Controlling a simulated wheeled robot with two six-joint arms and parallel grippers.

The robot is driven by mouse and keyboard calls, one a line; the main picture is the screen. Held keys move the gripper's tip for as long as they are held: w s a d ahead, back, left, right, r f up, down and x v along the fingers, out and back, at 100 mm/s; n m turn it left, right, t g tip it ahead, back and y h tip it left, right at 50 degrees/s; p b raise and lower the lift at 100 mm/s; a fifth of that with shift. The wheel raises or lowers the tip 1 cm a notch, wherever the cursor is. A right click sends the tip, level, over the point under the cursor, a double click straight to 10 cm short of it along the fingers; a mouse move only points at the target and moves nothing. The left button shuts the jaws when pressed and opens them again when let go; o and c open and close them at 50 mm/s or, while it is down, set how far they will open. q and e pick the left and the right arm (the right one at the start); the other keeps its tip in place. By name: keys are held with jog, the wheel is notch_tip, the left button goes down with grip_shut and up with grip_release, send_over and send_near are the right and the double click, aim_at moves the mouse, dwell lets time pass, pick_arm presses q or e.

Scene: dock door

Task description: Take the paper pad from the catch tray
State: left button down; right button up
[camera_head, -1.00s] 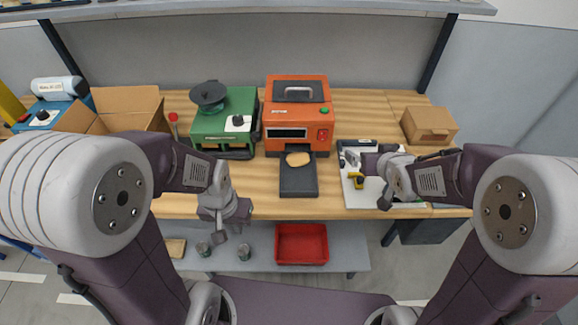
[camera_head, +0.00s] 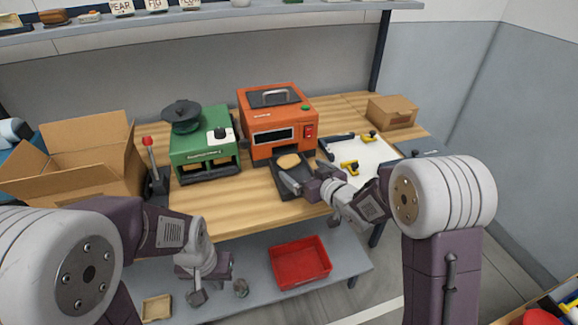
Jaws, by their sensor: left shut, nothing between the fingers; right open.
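The paper pad (camera_head: 289,160), a small tan oval, lies at the back of the dark catch tray (camera_head: 281,188) in front of the orange machine (camera_head: 277,127). My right gripper (camera_head: 284,175) is open at the tray, close to the pad on its near side; I cannot tell whether it touches the pad. Part of the tray is hidden behind the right gripper. My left gripper (camera_head: 197,296) is shut and empty, low in front of the bench edge, well away from the pad.
A green machine (camera_head: 203,146) and an open cardboard box (camera_head: 92,150) stand left of the orange machine. A white board (camera_head: 372,156) with yellow clamps and a closed carton (camera_head: 391,112) are to the right. A red bin (camera_head: 300,262) sits on the lower shelf.

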aim_at(290, 159)
jog(key=x, duration=0.2)
jog(key=shift+w+a, duration=0.2)
jog(key=shift+a, duration=0.2)
jog(key=shift+w+f, duration=0.2)
jog(key=shift+w, duration=0.3)
jog(key=x, duration=0.5)
jog(key=shift+w+r, duration=0.15)
jog(key=shift+r, duration=0.05)
jog(key=shift+d+r, duration=0.1)
jog(key=shift+c, duration=0.3)
jog(key=c, duration=1.3)
